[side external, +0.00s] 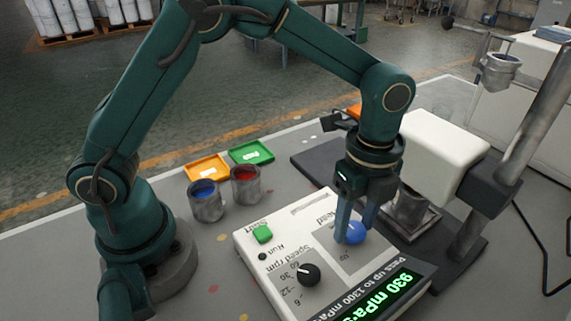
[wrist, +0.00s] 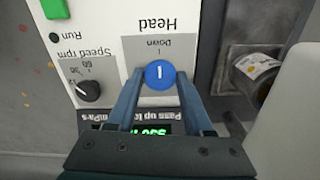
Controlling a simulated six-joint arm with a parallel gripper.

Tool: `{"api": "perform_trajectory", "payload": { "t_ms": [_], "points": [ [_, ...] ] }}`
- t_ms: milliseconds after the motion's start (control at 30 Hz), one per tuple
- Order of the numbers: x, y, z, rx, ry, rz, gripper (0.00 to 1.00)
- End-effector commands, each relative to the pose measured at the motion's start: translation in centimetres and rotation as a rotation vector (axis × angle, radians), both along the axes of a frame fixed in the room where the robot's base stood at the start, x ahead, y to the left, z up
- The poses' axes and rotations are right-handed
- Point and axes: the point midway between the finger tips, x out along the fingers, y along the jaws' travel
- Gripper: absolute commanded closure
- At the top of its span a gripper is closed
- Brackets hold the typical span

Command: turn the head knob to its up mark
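The head knob (side external: 355,232) is a round blue knob on the sloping panel of a white control box. In the wrist view the knob (wrist: 160,73) has a short white line, upright in the picture. A "Down" label stands just above it there, and an "Up" label shows below it in the side view. My gripper (side external: 357,226) points down at the knob, with one finger on each side of it. The fingers (wrist: 160,82) come close against its edges in the wrist view; whether they press on it I cannot tell.
On the same box (side external: 240,240) are a black speed knob (side external: 308,274), a green start button (side external: 262,234) and a lit green display (side external: 383,294). Two paint pots, blue (side external: 206,201) and red (side external: 246,185), stand left. A white mixer head (side external: 438,150) is close behind my gripper, right.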

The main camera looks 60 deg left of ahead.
Motion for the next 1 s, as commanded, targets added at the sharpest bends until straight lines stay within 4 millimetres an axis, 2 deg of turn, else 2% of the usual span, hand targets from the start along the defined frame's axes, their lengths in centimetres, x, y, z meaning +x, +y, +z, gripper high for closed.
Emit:
{"api": "perform_trajectory", "payload": {
  "t_ms": [33, 67, 100, 367, 533, 1000],
  "points": [
    [-0.01, 0.0, 0.03, 0.0, 0.0, 0.0, 0.84],
    [-0.01, 0.0, 0.03, 0.0, 0.0, 0.0, 0.95],
    [-0.01, 0.0, 0.03, 0.0, 0.0, 0.0, 1.0],
    [-0.02, -0.01, 0.06, 0.0, 0.0, 0.026, 1.0],
    [-0.01, -0.02, 0.07, 0.0, 0.001, 0.1, 1.0],
    [-0.01, -0.04, 0.1, -0.001, 0.0, 0.507, 1.0]
  ]
}}
